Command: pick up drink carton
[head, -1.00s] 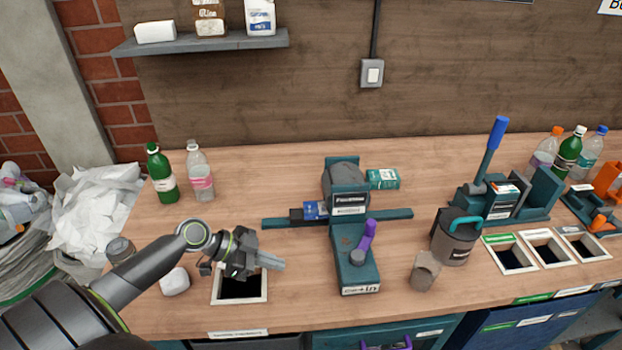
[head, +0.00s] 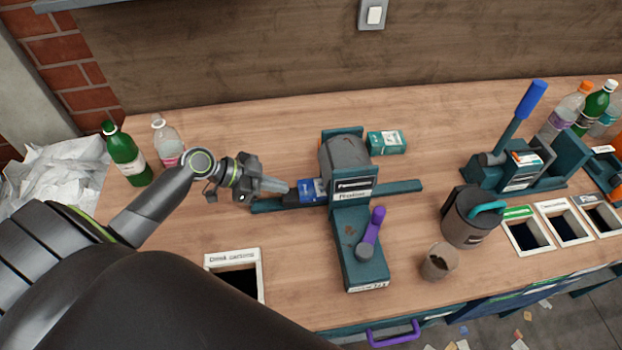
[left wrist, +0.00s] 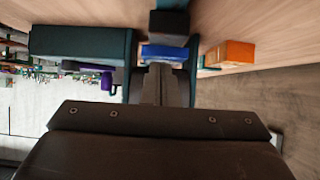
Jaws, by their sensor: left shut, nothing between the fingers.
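A small blue carton (head: 313,190) lies on the teal rail at the left mouth of the teal machine (head: 360,260); it also shows in the left wrist view (left wrist: 164,52). A green and white carton (head: 386,142) lies on the table behind the machine. My left gripper (head: 280,187) is shut and empty, its fingertips pointing right at the blue carton. In the left wrist view the closed fingers (left wrist: 160,84) line up with the blue carton; I cannot tell whether they touch it. My right gripper is not in view.
A bin opening labelled drink cartons (head: 233,258) is at the front left. A green bottle (head: 126,155) and a clear bottle (head: 168,142) stand at the back left. A grey cup (head: 438,262) stands right of the machine.

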